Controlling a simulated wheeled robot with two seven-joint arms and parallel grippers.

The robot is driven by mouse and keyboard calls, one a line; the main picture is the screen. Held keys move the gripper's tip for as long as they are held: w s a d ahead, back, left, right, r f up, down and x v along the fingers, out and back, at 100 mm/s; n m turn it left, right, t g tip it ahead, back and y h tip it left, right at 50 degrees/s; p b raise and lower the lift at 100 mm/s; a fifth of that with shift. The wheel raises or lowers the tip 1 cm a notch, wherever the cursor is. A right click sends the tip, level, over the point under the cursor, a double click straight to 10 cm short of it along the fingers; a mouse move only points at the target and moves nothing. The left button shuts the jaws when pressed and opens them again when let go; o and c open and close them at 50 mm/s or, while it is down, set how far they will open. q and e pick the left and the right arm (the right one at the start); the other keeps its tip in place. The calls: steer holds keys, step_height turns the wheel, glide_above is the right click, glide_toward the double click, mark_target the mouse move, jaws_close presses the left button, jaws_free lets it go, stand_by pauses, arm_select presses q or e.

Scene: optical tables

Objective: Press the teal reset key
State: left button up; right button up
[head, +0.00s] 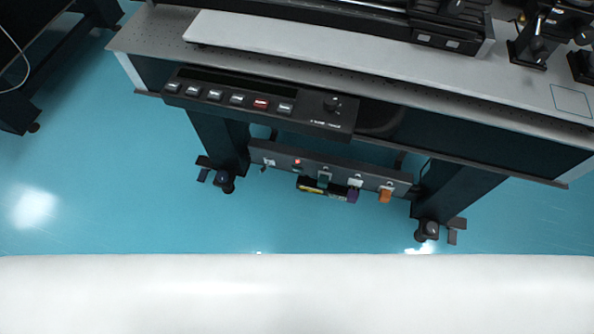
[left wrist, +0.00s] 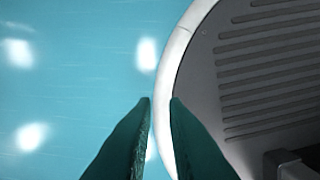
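A dark control panel (head: 262,103) is mounted along the front edge of the optical table. It carries a row of several small pale keys (head: 215,95), one red key (head: 261,104) and a dark knob (head: 332,104) at its right. I cannot make out a teal colour on any key at this size. My left gripper (left wrist: 161,100) shows only in the left wrist view, with its two dark fingers apart and nothing between them. It points down at the floor beside a pale rounded base, away from the panel. My right gripper is in neither view.
The optical table (head: 130,40) bears a pale board (head: 300,48) and dark instruments. Below the panel, a strip (head: 340,173) with plugs hangs between the table legs. A white surface (head: 300,295) fills the near edge. Blue floor (head: 120,190) lies open at left.

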arm_select(q)
jaws_close()
stand_by(1.2)
